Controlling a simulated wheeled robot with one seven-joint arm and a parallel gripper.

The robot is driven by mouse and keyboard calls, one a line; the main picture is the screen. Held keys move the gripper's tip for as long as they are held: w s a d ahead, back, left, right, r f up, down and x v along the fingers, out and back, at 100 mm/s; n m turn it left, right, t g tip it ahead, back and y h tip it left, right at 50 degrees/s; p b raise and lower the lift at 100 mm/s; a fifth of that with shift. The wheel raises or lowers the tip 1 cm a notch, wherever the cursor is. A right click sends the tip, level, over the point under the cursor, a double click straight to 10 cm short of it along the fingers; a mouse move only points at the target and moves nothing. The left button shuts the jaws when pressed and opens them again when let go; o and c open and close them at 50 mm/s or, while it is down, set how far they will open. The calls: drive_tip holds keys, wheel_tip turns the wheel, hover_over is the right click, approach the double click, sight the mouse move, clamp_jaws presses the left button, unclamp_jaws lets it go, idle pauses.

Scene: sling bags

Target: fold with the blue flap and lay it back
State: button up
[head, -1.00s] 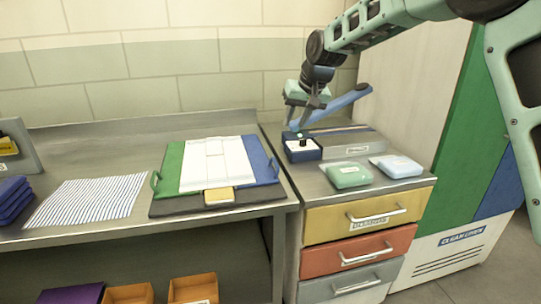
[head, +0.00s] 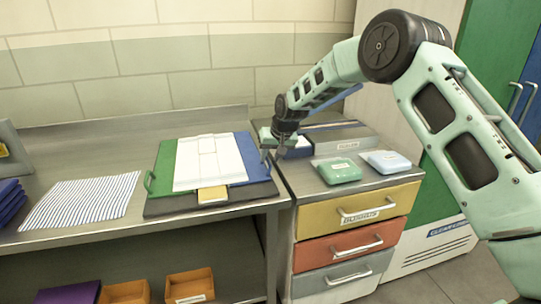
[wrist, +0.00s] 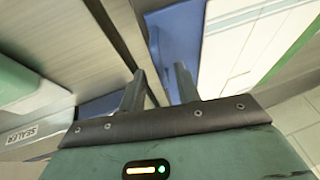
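The folding board (head: 160,205) lies on the steel table with its green flap (head: 162,165) at left and its blue flap (head: 254,165) at right, both flat. A white cloth (head: 208,160) lies on the board between the outer strips of these flaps. A small yellow flap (head: 212,194) is at the front. My gripper (head: 281,153) hangs just right of the blue flap, near its right edge. In the wrist view my gripper (wrist: 160,85) has its two fingers apart with nothing between them. The blue flap (wrist: 180,40) shows just beyond the fingertips, with the white cloth (wrist: 255,40) to its right.
A striped sheet (head: 80,200) lies left of the board.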

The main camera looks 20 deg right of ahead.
drive_tip(key=shift+w+f, duration=0.15)
drive_tip(key=shift+f, duration=0.1)
clamp_jaws()
drive_tip(key=shift+a+r, duration=0.1)
drive_tip(key=shift+r, duration=0.05)
